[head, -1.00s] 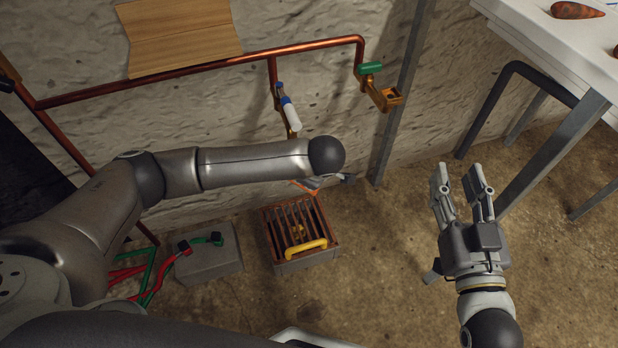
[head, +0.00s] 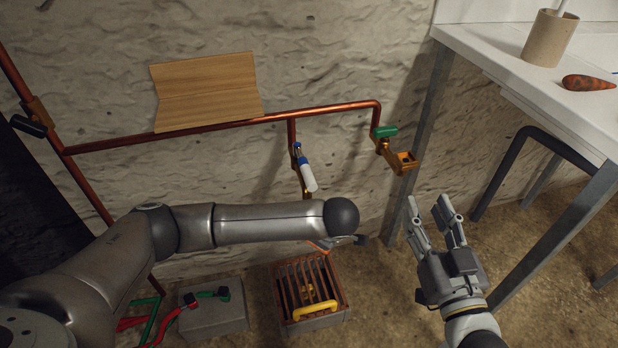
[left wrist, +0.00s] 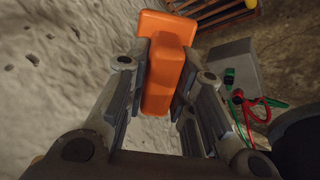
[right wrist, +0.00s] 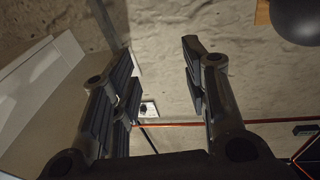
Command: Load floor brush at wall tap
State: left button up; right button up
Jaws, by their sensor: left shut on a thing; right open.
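A wall tap with a green handle (head: 385,131) and a square brass outlet (head: 404,161) hangs from a copper pipe. Another fitting with a blue handle and white body (head: 307,174) hangs left of it. My left gripper (left wrist: 163,62) is shut on an orange T-shaped thing (left wrist: 160,85), seen in the left wrist view. My right gripper (head: 428,208) is open and empty, below and right of the green-handled tap.
A wooden board (head: 206,92) is above the pipe.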

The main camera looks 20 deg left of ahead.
jog(key=w+a+n+g+y, duration=0.4)
jog(key=w+a, duration=0.2)
jog(key=a, duration=0.5)
notch_tip(320, 180, up, 3)
jog(key=n+g+h, duration=0.1)
jog(key=g+h, duration=0.4)
jog(key=g, duration=0.2)
send_over(308, 174)
jog(key=shift+w+a, duration=0.25)
jog(key=s+d+r+m+g+h, duration=0.1)
jog(key=s+r+m+h, duration=0.15)
jog(key=s+h, duration=0.35)
jog(key=x, duration=1)
jog(key=shift+w+d+f, duration=0.25)
jog(key=shift+w, duration=0.1)
